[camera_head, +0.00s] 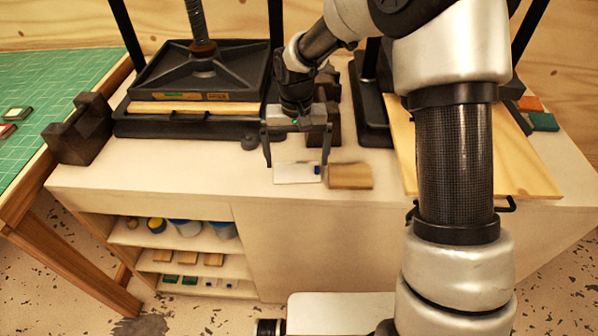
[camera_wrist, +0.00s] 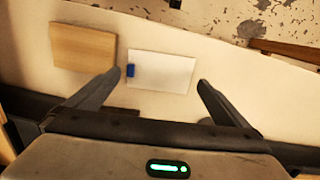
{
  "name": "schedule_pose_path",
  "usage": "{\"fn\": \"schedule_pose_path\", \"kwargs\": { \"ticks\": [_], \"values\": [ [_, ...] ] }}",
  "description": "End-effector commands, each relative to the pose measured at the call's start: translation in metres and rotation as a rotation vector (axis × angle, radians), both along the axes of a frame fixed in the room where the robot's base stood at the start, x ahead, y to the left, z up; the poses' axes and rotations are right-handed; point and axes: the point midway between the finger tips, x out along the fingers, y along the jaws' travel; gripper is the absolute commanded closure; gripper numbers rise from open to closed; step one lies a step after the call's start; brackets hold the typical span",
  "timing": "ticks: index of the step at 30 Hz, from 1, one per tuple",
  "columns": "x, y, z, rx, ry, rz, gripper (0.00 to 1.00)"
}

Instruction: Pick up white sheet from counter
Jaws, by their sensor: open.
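The white sheet (camera_head: 295,173) is a small flat rectangle with a blue patch at one end. It lies on the pale counter (camera_head: 215,185) near the front edge. In the wrist view the white sheet (camera_wrist: 165,72) lies ahead of and between the two fingers, with its blue patch at the left. My gripper (camera_head: 296,164) is open above the sheet, its fingers on either side of it. It also shows in the wrist view (camera_wrist: 160,78), with nothing between the fingers. I cannot tell the exact height of the fingertips above the counter.
A wooden block (camera_head: 350,176) lies close beside the sheet; it also shows in the wrist view (camera_wrist: 83,47). A black press (camera_head: 190,80) stands at the back left, a dark iron block (camera_head: 80,130) at the left. A wooden board (camera_head: 520,165) lies right. Shelves below hold several items.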

Motion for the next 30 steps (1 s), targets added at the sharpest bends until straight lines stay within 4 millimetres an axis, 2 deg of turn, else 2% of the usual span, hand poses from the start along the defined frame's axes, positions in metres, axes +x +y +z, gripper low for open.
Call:
{"fn": "schedule_pose_path", "kwargs": {
  "ticks": [3, 8, 14, 19, 26, 30],
  "values": [
    [0.002, 0.000, -0.019, 0.000, 0.003, 0.000, 0.00],
    [0.002, 0.000, -0.030, 0.000, 0.001, -0.001, 0.00],
    [0.002, 0.000, -0.030, 0.000, -0.001, -0.001, 0.00],
    [0.002, 0.000, -0.030, 0.000, -0.001, -0.001, 0.27],
    [0.002, 0.000, -0.029, 0.000, -0.001, -0.001, 0.27],
    [0.003, 0.000, -0.016, 0.000, -0.005, -0.001, 0.27]
  ]
}}
